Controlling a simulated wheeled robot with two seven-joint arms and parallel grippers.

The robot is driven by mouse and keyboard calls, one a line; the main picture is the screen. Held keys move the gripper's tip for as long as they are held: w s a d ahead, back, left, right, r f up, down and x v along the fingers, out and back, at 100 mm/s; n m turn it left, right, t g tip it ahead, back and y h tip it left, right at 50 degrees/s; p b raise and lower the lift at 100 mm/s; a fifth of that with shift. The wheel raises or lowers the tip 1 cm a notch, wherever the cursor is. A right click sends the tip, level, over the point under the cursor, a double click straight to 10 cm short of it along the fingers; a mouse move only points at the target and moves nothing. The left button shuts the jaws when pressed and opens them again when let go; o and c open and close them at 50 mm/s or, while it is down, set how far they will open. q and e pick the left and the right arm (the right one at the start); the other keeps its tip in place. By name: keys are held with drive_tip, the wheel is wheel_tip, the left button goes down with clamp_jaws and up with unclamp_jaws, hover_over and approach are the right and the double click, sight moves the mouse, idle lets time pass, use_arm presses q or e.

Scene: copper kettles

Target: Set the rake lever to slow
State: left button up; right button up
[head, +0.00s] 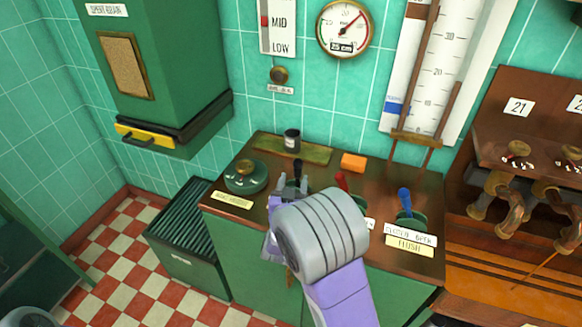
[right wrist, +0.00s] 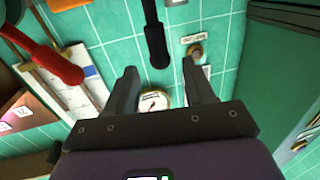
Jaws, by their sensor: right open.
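On the green console with a brown top (head: 265,150) stand a black-handled lever (head: 298,168), a red-handled lever (head: 341,180) and a blue-handled lever (head: 404,198). The blue one's plates read CLOSED OPEN and FLUSH. My arm hides the plates by the black lever, so I cannot read which lever is the rake lever. My right gripper (head: 293,184) is open, fingers at the black lever. In the right wrist view the black handle (right wrist: 156,45) lies in line with the gap between the fingertips (right wrist: 158,68); contact is unclear. The red handle (right wrist: 58,65) is off left.
A round green-topped fixture (head: 245,177) stands left of the black lever. A dark jar (head: 292,139) and an orange block (head: 353,162) stand behind the levers. A wall gauge (head: 344,28) hangs above. A brown rack (head: 520,120) stands at right.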

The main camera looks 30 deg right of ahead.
sight(297, 169)
drive_tip(key=b+x, duration=0.1)
drive_tip(key=x, duration=0.6)
drive_tip(key=shift+d+r, duration=0.1)
drive_tip(key=shift+d, duration=0.05)
drive_tip(key=shift+c, duration=0.5)
clamp_jaws()
